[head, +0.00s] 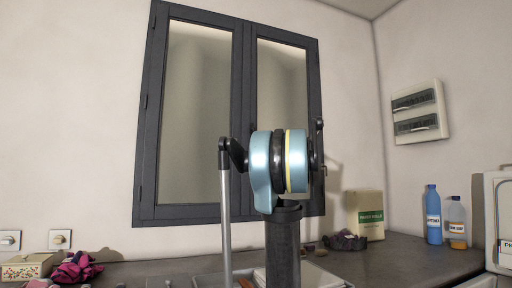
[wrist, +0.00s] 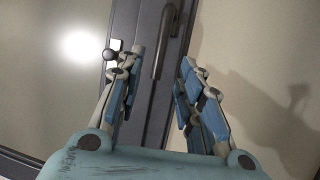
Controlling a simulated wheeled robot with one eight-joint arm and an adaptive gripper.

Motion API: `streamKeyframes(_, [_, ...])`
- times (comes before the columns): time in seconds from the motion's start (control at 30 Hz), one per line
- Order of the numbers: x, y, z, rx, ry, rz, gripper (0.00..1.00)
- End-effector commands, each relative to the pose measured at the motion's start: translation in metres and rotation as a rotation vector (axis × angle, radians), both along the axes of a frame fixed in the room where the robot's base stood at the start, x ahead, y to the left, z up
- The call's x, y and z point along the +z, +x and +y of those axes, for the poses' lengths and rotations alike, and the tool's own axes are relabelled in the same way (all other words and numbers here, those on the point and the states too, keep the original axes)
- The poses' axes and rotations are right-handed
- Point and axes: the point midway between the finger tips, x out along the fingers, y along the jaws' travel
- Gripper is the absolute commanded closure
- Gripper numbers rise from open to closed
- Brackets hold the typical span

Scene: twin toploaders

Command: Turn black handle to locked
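The black handle (wrist: 163,45) is a slim dark lever on the dark window frame in the wrist view, lying nearly along the frame bar with a slight tilt. My gripper (wrist: 158,68) is open, with one blue-padded finger on each side of the lever's lower end. There are gaps between the fingers and the lever, and I see no contact. In the head view the dark-framed window (head: 243,120) has two panes and looks closed. My arm covers part of its middle and right side there, and I cannot make out the handle or my fingertips.
A dark counter (head: 400,258) runs below the window. A breaker panel (head: 419,112) hangs on the right wall.

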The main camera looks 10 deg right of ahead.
Motion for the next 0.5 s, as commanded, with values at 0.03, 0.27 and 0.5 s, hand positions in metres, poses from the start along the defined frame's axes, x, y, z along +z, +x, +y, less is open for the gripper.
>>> streamKeyframes(0.03, [-0.003, -0.008, -0.003, -0.002, -0.001, 0.000, 0.66])
streamKeyframes(0.27, [-0.012, -0.026, -0.010, 0.000, 0.000, 0.000, 0.66])
streamKeyframes(0.5, [-0.013, -0.028, -0.010, 0.001, 0.000, 0.000, 0.66])
